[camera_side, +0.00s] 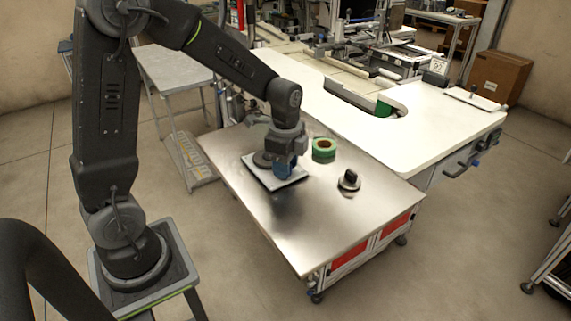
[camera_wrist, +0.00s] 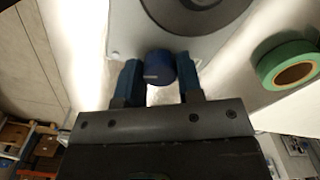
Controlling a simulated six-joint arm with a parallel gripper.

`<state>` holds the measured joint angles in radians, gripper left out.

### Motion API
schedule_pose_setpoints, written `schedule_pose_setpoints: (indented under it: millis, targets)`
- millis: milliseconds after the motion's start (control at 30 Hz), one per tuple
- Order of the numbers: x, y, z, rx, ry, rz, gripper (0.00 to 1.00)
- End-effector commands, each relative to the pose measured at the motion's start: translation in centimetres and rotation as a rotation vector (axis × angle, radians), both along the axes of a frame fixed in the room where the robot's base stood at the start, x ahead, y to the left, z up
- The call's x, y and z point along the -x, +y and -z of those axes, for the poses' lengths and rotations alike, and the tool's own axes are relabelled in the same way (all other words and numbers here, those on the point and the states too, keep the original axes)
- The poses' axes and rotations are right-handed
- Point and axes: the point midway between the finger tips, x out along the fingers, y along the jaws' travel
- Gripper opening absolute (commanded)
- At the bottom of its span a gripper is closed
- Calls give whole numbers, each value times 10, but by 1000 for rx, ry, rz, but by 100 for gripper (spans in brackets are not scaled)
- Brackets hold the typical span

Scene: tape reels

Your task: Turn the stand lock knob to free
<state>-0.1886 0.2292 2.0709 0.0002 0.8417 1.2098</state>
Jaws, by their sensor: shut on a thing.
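The stand is a pale square plate (camera_side: 251,172) on the metal table, with a dark grey disc (camera_side: 262,159) on it. In the wrist view the plate (camera_wrist: 125,18) and disc (camera_wrist: 205,14) show at the top. The lock knob (camera_wrist: 159,66) is a dark blue cylinder with a small pale mark, at the plate's edge. My gripper (camera_side: 284,170) is low over the plate's right side. In the wrist view my gripper (camera_wrist: 156,82) has its blue fingers on both sides of the knob, shut on it. The side view hides the knob behind the fingers.
A green tape reel (camera_side: 323,149) lies on the table to the right of the stand. A dark knobbed object on a round base (camera_side: 349,181) stands further right. The front of the metal table (camera_side: 300,235) is clear. A white worktop (camera_side: 440,125) adjoins behind.

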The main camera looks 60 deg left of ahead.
Motion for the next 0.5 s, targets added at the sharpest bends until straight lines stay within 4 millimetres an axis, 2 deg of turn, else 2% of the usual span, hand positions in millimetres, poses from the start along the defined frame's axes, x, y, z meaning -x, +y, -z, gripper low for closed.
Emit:
schedule_pose_setpoints:
  millis: [200, 500]
  targets:
    - [0, 0, 0, 0, -1, -137, 10]
    - [0, 0, -1, 0, -1, -241, 10]
